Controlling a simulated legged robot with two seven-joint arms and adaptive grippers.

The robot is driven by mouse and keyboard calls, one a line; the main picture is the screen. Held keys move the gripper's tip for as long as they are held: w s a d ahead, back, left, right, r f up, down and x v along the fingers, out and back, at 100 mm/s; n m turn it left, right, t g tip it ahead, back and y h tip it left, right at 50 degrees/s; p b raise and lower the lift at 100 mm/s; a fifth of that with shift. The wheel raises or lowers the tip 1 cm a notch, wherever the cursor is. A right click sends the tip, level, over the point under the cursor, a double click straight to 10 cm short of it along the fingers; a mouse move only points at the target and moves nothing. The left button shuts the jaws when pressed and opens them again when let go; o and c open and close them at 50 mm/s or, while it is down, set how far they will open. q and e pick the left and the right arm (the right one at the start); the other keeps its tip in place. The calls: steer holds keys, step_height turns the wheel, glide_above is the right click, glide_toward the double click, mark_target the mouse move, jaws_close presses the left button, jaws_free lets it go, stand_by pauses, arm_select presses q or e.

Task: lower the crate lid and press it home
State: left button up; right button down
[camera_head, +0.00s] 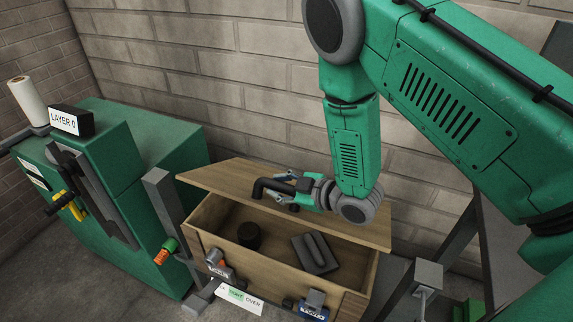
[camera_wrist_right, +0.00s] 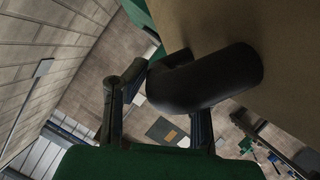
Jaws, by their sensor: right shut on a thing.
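The wooden crate (camera_head: 272,262) stands open in the lower middle of the head view. Its wooden lid (camera_head: 225,180) is raised at a tilt, with a gap above the front wall. A black bent handle (camera_head: 262,187) sits on the lid. My right gripper (camera_head: 285,189) is shut on this handle. The wrist view shows the thick black handle (camera_wrist_right: 215,80) at the fingers of the gripper (camera_wrist_right: 160,88), with the lid's pale face (camera_wrist_right: 285,60) beside it. My left gripper is in neither view.
Inside the crate lie a dark round piece (camera_head: 248,235) and a dark block with a grip (camera_head: 315,254). Latches (camera_head: 216,262) (camera_head: 314,302) sit on the front wall. A green machine (camera_head: 150,150) with levers stands close at left. A brick wall (camera_head: 240,100) is behind.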

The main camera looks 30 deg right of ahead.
steer(key=f+b, duration=0.1)
steer(key=f, duration=0.1)
steer(key=s+a+f+b, duration=0.2)
steer(key=f, duration=0.1)
steer(key=shift+a+f, duration=0.15)
steer(key=shift+f, duration=0.15)
steer(key=shift+s+a+f+b, duration=0.3)
steer(key=shift+a+f+b, duration=0.15)
steer(key=shift+f, duration=0.4)
steer(key=c, duration=1.3)
jaws_free()
glide_toward(274, 211)
steer(key=shift+s+d+f, duration=0.1)
steer(key=shift+d+f, duration=0.15)
steer(key=shift+f, duration=0.75)
steer(key=shift+d+f, duration=0.3)
steer(key=shift+f, duration=0.75)
